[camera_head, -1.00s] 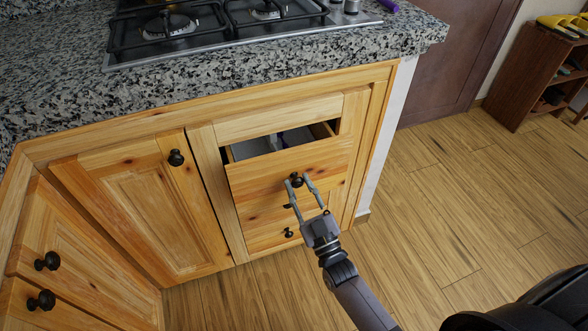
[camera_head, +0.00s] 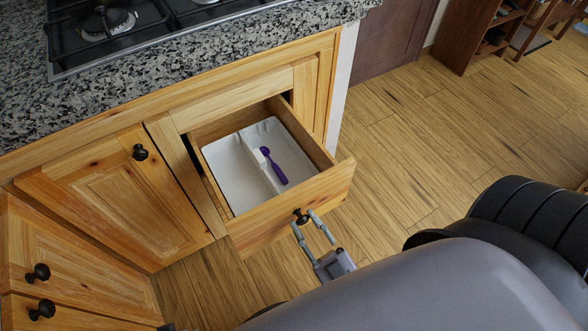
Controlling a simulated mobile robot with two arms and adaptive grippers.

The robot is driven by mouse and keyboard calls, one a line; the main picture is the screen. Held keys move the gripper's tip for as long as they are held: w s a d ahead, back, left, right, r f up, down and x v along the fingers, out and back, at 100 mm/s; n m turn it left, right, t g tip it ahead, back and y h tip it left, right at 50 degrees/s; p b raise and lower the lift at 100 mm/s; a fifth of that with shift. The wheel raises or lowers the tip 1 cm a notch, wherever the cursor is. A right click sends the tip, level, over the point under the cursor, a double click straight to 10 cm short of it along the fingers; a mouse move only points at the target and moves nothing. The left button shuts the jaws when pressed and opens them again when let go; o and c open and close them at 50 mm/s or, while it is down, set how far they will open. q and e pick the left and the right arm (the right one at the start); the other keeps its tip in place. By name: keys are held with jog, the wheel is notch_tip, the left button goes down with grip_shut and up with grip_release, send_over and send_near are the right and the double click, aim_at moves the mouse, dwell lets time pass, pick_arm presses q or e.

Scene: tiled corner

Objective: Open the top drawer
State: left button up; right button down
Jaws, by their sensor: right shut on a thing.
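The top drawer (camera_head: 292,214) is a wooden drawer under the counter, pulled well out of its cabinet. Its round black knob (camera_head: 300,215) is on the middle of the front panel. My right gripper (camera_head: 307,220) is shut on this knob from the front, with one finger on each side. Inside the drawer are a white tray (camera_head: 228,176) with a divider and a purple utensil (camera_head: 274,168) lying in it. My left gripper is not in view.
A granite counter (camera_head: 190,70) with a gas stove (camera_head: 130,30) is above. Closed cabinet doors with black knobs (camera_head: 140,152) are at left. Wooden floor (camera_head: 420,140) is clear to the right. A brown shelf (camera_head: 475,35) stands at the far right.

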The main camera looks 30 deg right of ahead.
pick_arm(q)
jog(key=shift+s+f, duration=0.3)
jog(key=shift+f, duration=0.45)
pick_arm(e)
jog(key=shift+s, duration=1.3)
jog(key=c, duration=1.2)
grip_release()
jog(key=shift+c, duration=0.2)
jog(key=v, duration=1.2)
jog(key=shift+w, duration=0.1)
